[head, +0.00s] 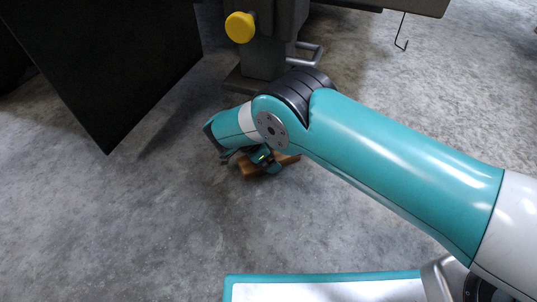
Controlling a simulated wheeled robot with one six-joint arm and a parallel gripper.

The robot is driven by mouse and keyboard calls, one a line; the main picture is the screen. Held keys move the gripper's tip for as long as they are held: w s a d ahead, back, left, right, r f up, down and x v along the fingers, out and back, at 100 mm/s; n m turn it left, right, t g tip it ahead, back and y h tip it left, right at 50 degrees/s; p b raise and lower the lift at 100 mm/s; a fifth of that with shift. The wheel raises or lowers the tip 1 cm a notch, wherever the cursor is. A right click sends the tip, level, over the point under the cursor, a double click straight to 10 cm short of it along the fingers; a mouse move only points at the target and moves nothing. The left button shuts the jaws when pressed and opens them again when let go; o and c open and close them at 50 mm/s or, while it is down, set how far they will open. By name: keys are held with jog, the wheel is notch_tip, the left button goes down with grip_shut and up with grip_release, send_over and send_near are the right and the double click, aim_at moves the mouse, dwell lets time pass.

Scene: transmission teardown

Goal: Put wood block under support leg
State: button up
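A brown wood block (249,171) is low over or on the concrete floor, mostly covered by my gripper (263,163). My gripper is at the block, its fingers partly hidden by my own wrist. I cannot tell whether the fingers are closed on the block or only around it, nor whether the block touches the floor. A dark grey support leg (265,58) with a base on the floor stands just behind my arm. The underside of its foot is hidden.
A yellow knob (240,27) sticks out of the support leg. A metal handle (306,54) is at its right side. A large black panel (110,70) fills the upper left. A thin hook (402,36) hangs at the upper right. The floor (130,230) at the lower left is clear.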

jog(key=p+v, duration=0.4)
jog(key=v, duration=0.6)
jog(key=shift+p, duration=0.4)
jog(key=shift+a+r, duration=0.15)
jog(key=shift+r, duration=0.1)
